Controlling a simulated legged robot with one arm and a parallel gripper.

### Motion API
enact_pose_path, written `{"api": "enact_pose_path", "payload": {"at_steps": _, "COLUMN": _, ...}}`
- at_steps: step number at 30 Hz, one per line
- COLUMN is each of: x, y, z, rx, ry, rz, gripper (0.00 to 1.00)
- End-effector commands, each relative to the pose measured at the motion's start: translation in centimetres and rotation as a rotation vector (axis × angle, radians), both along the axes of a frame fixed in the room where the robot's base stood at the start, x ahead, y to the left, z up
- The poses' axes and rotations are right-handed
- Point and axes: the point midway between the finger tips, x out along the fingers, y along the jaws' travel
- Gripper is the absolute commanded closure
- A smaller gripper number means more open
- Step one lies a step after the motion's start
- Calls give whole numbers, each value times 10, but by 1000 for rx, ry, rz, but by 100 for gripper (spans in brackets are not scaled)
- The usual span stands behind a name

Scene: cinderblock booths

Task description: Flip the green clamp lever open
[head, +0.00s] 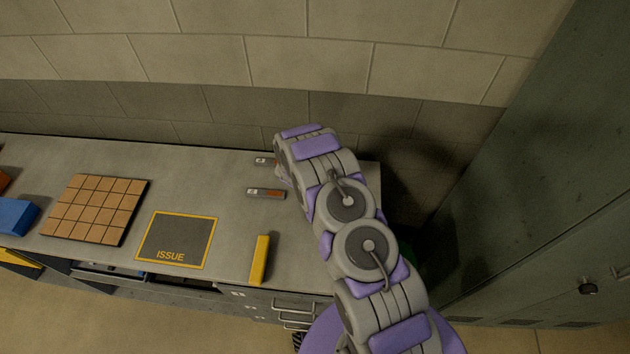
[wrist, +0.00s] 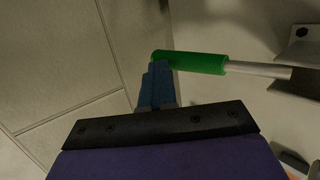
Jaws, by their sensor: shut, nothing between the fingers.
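The clamp lever shows in the wrist view as a green handle grip (wrist: 190,62) on a pale metal rod (wrist: 258,70) that runs to the right. My gripper (wrist: 158,72) is shut, with its blue fingers together. Its fingertips are right at the left part of the green grip; I cannot tell whether they touch it. In the head view my arm covers the gripper and the lever, so neither can be made out there.
A grey metal bracket (wrist: 298,62) stands at the right in the wrist view. In the head view the bench (head: 130,160) holds a wooden tile board (head: 97,208), an ISSUE mat (head: 178,240), a yellow block (head: 260,259) and small grey pieces (head: 266,194). A dark cabinet (head: 540,190) stands right.

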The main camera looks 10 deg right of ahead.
Motion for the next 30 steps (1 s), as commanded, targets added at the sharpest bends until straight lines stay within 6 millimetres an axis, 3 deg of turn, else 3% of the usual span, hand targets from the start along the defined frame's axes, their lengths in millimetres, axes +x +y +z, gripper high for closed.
{"api": "enact_pose_path", "payload": {"at_steps": 8, "x": -12, "y": 9, "z": 12, "rx": 0, "ry": -3, "rz": 1, "gripper": 100}}
{"api": "enact_pose_path", "payload": {"at_steps": 30, "x": -95, "y": 60, "z": 82, "rx": -1, "ry": -4, "rz": 3, "gripper": 100}}
